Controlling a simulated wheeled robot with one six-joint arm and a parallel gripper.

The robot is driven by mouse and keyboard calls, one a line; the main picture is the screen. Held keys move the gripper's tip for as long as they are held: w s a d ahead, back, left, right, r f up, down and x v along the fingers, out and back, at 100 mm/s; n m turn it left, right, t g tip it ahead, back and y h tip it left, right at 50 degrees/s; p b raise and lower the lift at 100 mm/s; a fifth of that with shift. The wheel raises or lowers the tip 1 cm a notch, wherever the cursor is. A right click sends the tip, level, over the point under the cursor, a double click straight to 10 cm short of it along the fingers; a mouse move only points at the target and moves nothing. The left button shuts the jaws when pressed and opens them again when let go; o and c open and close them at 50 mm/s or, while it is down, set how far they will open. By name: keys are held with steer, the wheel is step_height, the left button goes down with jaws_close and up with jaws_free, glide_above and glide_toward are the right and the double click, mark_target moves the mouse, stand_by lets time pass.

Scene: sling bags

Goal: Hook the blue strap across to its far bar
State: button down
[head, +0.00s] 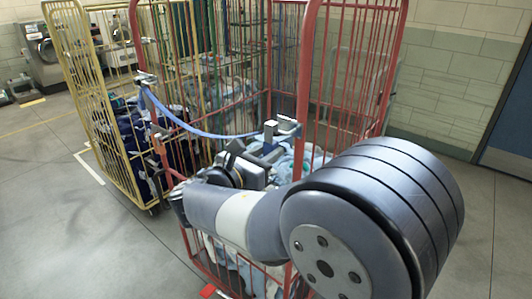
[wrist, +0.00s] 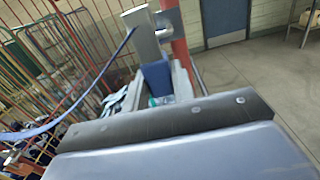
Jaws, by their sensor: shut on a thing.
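The blue strap (head: 200,133) hangs in a sagging curve across the open front of the red cage. Its left end is at a fitting on the cage's left post (head: 134,35). Its right end runs to my gripper (head: 269,143), which is shut on it beside the right red post (head: 306,75). In the wrist view the strap (wrist: 92,88) slants up to a pale metal end piece (wrist: 143,35) just beyond the gripper, close to the red post (wrist: 180,48). I cannot tell whether the end piece touches the post. My arm hides part of the cage front.
The red cage holds pale blue and white cloth (head: 228,92). A yellow cage (head: 88,75) with dark blue cloth stands at left. Machines (head: 45,50) stand at the back left. A blue door (head: 512,120) is at right. Floor is clear at the left front and right.

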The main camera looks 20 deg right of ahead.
steer(key=shift+x, duration=1.45)
steer(key=shift+f, duration=0.1)
steer(key=shift+f+b, duration=0.55)
steer(key=shift+f, duration=0.35)
steer(key=c, duration=1.1)
jaws_free()
steer(key=shift+o, duration=0.4)
steer(key=o, duration=0.3)
